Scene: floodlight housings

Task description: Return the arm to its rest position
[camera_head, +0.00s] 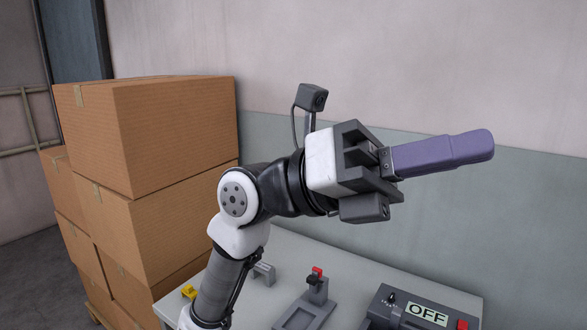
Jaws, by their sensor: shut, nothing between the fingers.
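My arm rises from the bottom of the head view and bends to the right. My gripper (484,146) points right, raised above the grey table (352,268) in front of the wall. It has a white body, a dark grey mount and long purple fingers. The fingers are together and hold nothing. A small camera on a post stands up from the wrist. The base of my arm is out of view.
Stacked cardboard boxes (172,130) stand left of my arm. On the table are a yellow piece (189,291), a grey bracket (264,272), a grey fixture with a red-topped part (304,312) and a dark box marked OFF (385,310). The wall (440,60) is behind.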

